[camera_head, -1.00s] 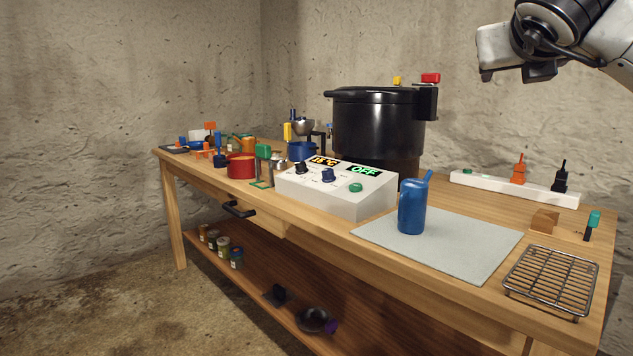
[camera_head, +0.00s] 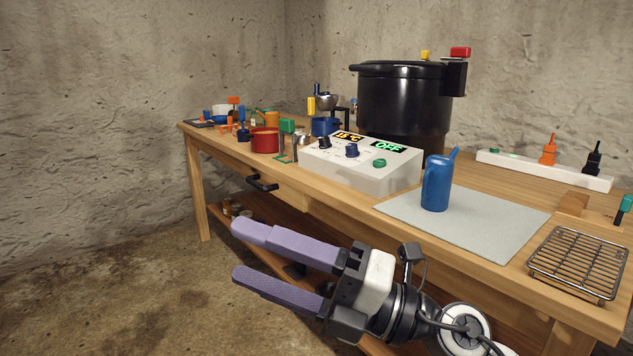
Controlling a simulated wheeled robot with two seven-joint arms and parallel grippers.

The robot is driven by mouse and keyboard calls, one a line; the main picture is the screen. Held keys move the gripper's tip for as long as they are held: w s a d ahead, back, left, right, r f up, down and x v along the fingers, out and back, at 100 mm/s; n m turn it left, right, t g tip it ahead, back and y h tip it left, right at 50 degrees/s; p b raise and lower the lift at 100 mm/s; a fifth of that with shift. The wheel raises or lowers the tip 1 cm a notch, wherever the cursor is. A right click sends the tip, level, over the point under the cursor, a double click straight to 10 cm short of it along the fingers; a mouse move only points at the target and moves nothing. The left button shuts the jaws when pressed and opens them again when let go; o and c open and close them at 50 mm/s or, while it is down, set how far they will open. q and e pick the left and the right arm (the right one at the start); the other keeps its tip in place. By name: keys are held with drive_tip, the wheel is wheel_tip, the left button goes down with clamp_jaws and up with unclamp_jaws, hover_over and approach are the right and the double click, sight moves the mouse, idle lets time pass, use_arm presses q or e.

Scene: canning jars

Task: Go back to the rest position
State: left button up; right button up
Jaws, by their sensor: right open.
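My right gripper (camera_head: 262,262) is in front of the workbench, below the tabletop's front edge. Its two purple fingers point left and stand apart with nothing between them. It covers part of the lower shelf. My left gripper is not in view. The wooden workbench (camera_head: 470,205) runs along the wall. On it stand a blue can-like jug (camera_head: 436,184) on a grey mat (camera_head: 490,226), a white control box (camera_head: 385,178) reading "OFF", and a large black pot (camera_head: 400,105).
A wire rack (camera_head: 578,262) sits at the bench's right front corner. A power strip (camera_head: 500,160) with orange and black plugs lies behind the mat. A red pot (camera_head: 265,140) and several small tools stand at the left. A drawer handle (camera_head: 262,183) juts out. The floor at left (camera_head: 100,300) is clear.

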drive_tip(key=w+d+f+m+t+h, duration=0.2)
drive_tip(key=d+f+m+t+h, duration=0.15)
drive_tip(key=m+t, duration=0.4)
drive_tip(key=w+d+f+m+t+h, duration=0.2)
drive_tip(key=d+m+t, duration=0.3)
drive_tip(key=m, duration=0.5)
drive_tip(key=s+d+f+m+g+h, duration=0.1)
drive_tip(key=d+f+m+h, duration=0.4)
drive_tip(key=f, duration=0.4)
drive_tip(key=s+d+f+m+g+h, duration=0.1)
drive_tip(key=d+f+m+h, duration=0.25)
drive_tip(key=f+m, duration=0.35)
drive_tip(key=s+d+f+m+g+h, duration=0.3)
drive_tip(key=s+f+g, duration=0.5)
drive_tip(key=s+f, duration=1.05)
use_arm(q)
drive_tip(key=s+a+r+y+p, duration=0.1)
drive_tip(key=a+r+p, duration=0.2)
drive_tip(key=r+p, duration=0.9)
drive_tip(key=p, duration=0.8)
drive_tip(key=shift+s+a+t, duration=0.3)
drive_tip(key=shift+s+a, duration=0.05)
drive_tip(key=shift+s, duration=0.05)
use_arm(e)
wheel_tip(320, 180, up, 11)
drive_tip(key=d+m, duration=0.1)
drive_tip(key=d, duration=0.1)
drive_tip(key=shift+s+d+t, duration=0.2)
drive_tip(key=shift+d+t, duration=0.05)
drive_tip(key=shift+t, duration=0.1)
